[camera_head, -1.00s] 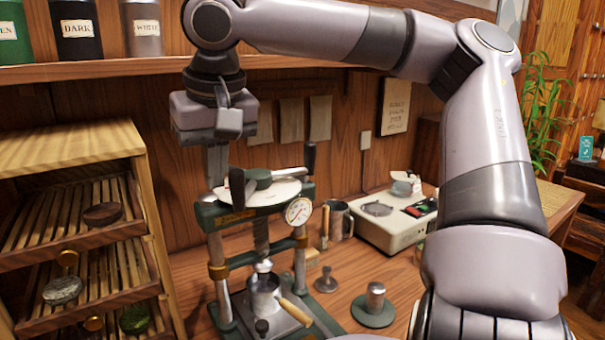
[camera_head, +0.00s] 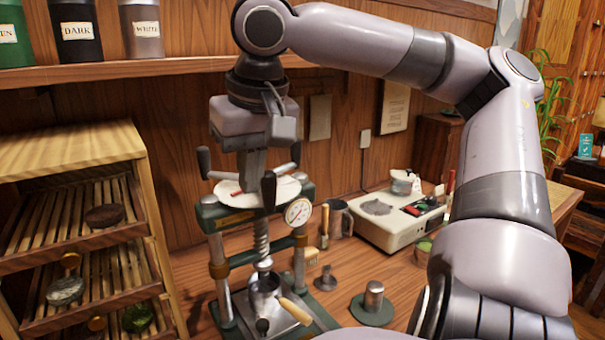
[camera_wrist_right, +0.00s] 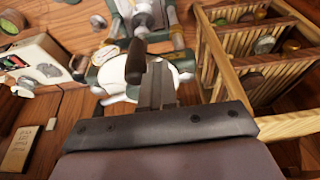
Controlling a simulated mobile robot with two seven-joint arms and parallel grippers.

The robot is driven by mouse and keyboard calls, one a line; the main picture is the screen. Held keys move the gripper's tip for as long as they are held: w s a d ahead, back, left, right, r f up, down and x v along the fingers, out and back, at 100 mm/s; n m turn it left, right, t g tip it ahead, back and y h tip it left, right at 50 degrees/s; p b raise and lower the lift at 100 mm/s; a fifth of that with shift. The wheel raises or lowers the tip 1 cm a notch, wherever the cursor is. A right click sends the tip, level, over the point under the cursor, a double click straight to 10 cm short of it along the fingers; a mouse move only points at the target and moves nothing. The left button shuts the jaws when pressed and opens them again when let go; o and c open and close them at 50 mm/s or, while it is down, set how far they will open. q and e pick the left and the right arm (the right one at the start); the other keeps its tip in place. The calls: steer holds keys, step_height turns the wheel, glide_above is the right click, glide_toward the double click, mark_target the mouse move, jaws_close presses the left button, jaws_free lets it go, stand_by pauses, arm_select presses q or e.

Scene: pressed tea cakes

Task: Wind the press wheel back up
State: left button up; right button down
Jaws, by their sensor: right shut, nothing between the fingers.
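The press (camera_head: 208,213) is a green frame with metal posts on the bench. At its top lies a white disc (camera_head: 286,190), with dark upright wheel handles (camera_head: 204,162) around it. Below hangs a threaded screw (camera_head: 262,240) over a metal mould (camera_head: 264,290). My right gripper (camera_head: 252,183) points down over the disc, shut and empty, with its tips partly hidden by a near handle (camera_head: 268,188). In the right wrist view, the fingers (camera_wrist_right: 155,80) are together beside a dark handle (camera_wrist_right: 135,65); I cannot tell whether they touch it. My left gripper is out of view.
A pressure gauge (camera_head: 298,212) sits on the press's right side. A slatted wooden rack (camera_head: 140,190) stands close on the left. To the right are a white scale (camera_head: 385,232), a metal jug (camera_head: 340,218) and a metal weight (camera_head: 373,297). A shelf (camera_head: 90,73) with tins runs above.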

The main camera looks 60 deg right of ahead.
mark_target(276, 182)
steer(key=shift+s+d, duration=0.55)
steer(key=shift+s, duration=0.2)
steer(key=shift+s+d, duration=0.6)
steer(key=shift+d, duration=0.15)
steer(key=shift+s+d+b, duration=0.4)
steer(key=shift+s+d, duration=0.05)
steer(key=shift+d, duration=0.15)
